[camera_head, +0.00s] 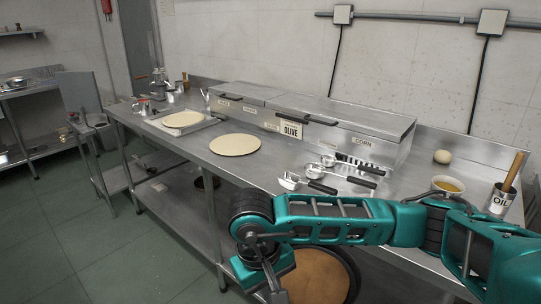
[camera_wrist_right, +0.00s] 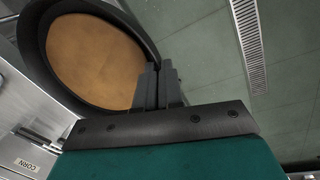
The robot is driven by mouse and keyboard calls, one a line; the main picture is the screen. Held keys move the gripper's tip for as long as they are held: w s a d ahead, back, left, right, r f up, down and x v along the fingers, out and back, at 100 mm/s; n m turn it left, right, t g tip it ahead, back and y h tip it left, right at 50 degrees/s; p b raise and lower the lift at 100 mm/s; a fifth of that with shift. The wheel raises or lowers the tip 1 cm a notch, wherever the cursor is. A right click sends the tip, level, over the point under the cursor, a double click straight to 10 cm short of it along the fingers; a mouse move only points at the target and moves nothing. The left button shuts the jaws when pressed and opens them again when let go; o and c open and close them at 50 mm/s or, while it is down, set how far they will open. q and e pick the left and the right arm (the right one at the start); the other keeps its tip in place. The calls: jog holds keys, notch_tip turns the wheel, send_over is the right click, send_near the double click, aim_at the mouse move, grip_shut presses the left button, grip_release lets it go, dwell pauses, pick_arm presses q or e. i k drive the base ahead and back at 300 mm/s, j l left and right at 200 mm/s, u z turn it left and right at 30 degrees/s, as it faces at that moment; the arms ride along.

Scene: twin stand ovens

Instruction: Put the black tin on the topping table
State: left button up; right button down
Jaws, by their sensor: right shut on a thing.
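The black tin (camera_head: 353,268) is round with a dark rim and a flat brown inside; I cannot tell whether the brown is a filling. It shows at the bottom of the head view, in front of the topping table (camera_head: 190,143), partly behind my right arm. My right gripper (camera_head: 277,296) is shut on the tin's rim. In the right wrist view the fingers (camera_wrist_right: 158,75) are closed at the right side of the tin (camera_wrist_right: 32,38), over the floor. The topping table is a long steel counter. My left gripper is not in view.
A flat round dough (camera_head: 235,145) lies on the table, another (camera_head: 184,119) on a tray further left. Ladles (camera_head: 318,170) lie before the topping bins (camera_head: 340,125). Bare steel shows between dough and ladles.

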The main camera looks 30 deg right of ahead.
aim_at(277, 162)
jog(key=i+j+z, duration=0.8)
jog(key=i+j, duration=0.15)
